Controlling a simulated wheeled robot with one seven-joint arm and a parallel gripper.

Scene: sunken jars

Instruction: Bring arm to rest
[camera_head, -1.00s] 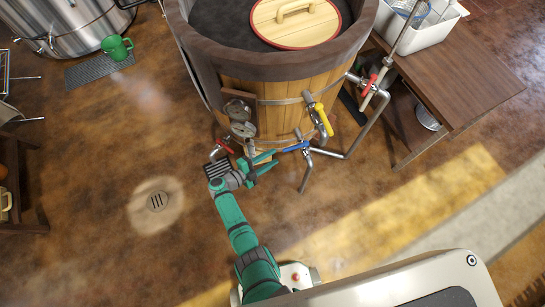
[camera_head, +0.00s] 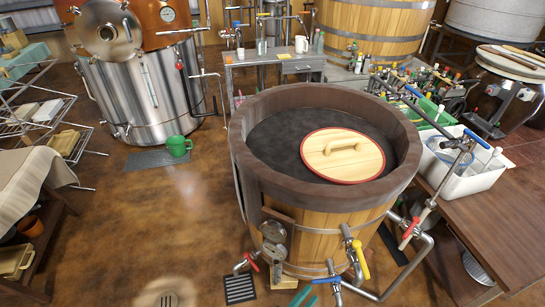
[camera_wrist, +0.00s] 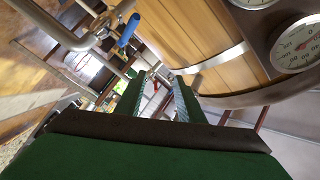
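My gripper (camera_wrist: 157,80) shows in the wrist view with its two green fingers apart and nothing visible between them. In the head view only a green finger piece of my gripper (camera_head: 300,297) shows at the bottom edge, low in front of the wooden vat (camera_head: 325,232), left of the blue-handled valve (camera_head: 328,281). The rest of my arm is out of the head view. In the wrist view the vat's staves (camera_wrist: 200,35) and a dial gauge (camera_wrist: 297,45) are close by on the right, and the blue handle (camera_wrist: 129,29) is up left.
A round wooden lid (camera_head: 343,155) lies on the vat's dark contents. Pipes with yellow (camera_head: 361,259) and red (camera_head: 410,228) valve handles stick out at the vat's front right. A wooden table (camera_head: 500,225) stands at right. Floor is open at left, around a green mug (camera_head: 178,146).

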